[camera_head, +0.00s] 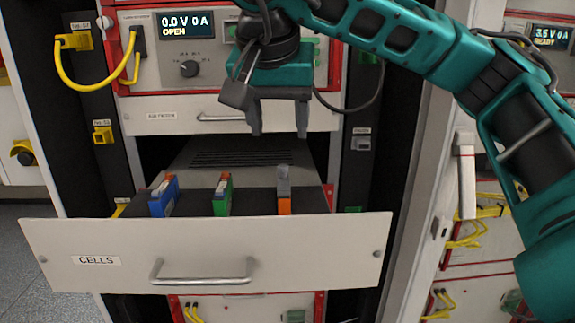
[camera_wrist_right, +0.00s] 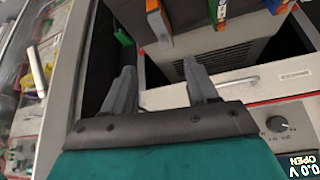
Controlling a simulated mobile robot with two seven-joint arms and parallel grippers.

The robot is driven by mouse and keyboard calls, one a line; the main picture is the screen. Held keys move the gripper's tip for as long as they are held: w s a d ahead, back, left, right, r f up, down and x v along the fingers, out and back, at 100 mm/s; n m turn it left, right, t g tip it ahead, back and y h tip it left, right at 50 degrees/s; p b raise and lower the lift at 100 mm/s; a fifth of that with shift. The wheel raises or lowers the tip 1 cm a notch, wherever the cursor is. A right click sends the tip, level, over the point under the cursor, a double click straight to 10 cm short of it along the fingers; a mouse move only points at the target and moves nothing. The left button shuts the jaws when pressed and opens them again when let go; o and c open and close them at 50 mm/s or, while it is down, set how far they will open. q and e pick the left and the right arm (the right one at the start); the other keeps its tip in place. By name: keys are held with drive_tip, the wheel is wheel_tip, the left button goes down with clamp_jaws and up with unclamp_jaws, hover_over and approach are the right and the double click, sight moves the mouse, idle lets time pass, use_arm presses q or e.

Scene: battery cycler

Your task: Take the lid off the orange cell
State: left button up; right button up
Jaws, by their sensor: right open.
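The orange cell (camera_head: 284,206) stands in the open drawer, rightmost of three cells. A grey piece, which looks like its lid (camera_head: 283,175), shows at its top and back. In the right wrist view the orange cell (camera_wrist_right: 152,5) is at the top edge, with the grey lid (camera_wrist_right: 159,22) on its near end. My right gripper (camera_head: 278,132) is open and empty, above and behind the orange cell, pointing down, apart from it. Its two fingers also show in the right wrist view (camera_wrist_right: 158,80), with nothing between them. My left gripper is not in view.
The drawer front (camera_head: 330,250), marked CELLS, sticks out towards me with a handle (camera_head: 203,272). A blue cell (camera_head: 163,198) and a green cell (camera_head: 222,196) stand left of the orange one. The cycler panel (camera_head: 190,50) is behind my gripper. Yellow cables hang at left.

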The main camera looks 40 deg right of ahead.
sight(282, 166)
drive_tip(key=x, duration=0.6)
drive_tip(key=shift+w+d, duration=0.2)
drive_tip(key=shift+d, duration=0.1)
drive_tip(key=shift+w+b+x, duration=0.2)
drive_tip(key=shift+b+x, duration=0.1)
drive_tip(key=shift+x, duration=1.4)
drive_tip(key=shift+w+b+x, duration=0.2)
drive_tip(key=shift+b+x, duration=0.05)
drive_tip(key=shift+x, duration=1.4)
drive_tip(key=shift+a+r, duration=0.1)
drive_tip(key=shift+r, duration=0.1)
clamp_jaws()
